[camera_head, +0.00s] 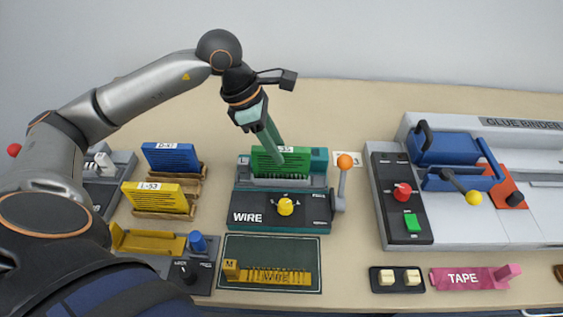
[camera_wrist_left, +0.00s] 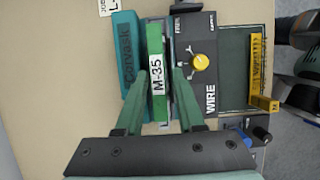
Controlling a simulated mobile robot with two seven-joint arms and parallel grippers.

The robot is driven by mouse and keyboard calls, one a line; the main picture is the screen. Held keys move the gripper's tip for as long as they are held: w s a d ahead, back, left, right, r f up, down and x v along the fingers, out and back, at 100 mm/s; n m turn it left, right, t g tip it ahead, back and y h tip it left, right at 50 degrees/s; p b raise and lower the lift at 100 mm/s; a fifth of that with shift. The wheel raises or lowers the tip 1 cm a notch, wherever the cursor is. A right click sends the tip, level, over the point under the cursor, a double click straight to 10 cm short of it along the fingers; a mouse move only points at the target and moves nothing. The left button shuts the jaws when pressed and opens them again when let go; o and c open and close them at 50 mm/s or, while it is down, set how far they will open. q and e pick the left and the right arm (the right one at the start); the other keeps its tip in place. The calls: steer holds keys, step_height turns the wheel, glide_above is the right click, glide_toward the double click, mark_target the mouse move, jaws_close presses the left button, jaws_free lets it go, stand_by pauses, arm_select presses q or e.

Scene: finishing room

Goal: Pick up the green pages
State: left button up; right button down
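The green pages (camera_head: 290,157) stand upright in the slot of the teal machine marked WIRE (camera_head: 262,216). In the left wrist view the green pages (camera_wrist_left: 157,95) carry a white label reading M-35. My left gripper (camera_head: 278,158) reaches down from above onto the green pages. In the left wrist view its two fingers (camera_wrist_left: 160,78) stand apart, one on each side of the pages, and look open around them. Whether either finger touches the pages is hard to tell. My right gripper is in neither view.
A blue block (camera_head: 171,157) and a yellow block (camera_head: 155,196) stand in wooden holders to the left. A lever with an orange knob (camera_head: 345,162) rises at the machine's right side. A large grey glue binder (camera_head: 470,215) fills the right.

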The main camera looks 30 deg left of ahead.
mark_target(286, 162)
arm_select(q)
steer(key=x, duration=0.4)
steer(key=shift+w+d+f+p, duration=0.15)
steer(key=shift+w+f+p, duration=0.1)
steer(key=shift+p, duration=0.15)
steer(key=shift+d+f, duration=0.1)
steer(key=shift+f, duration=0.15)
steer(key=shift+f+b, duration=0.25)
steer(key=shift+b, duration=0.15)
jaws_close()
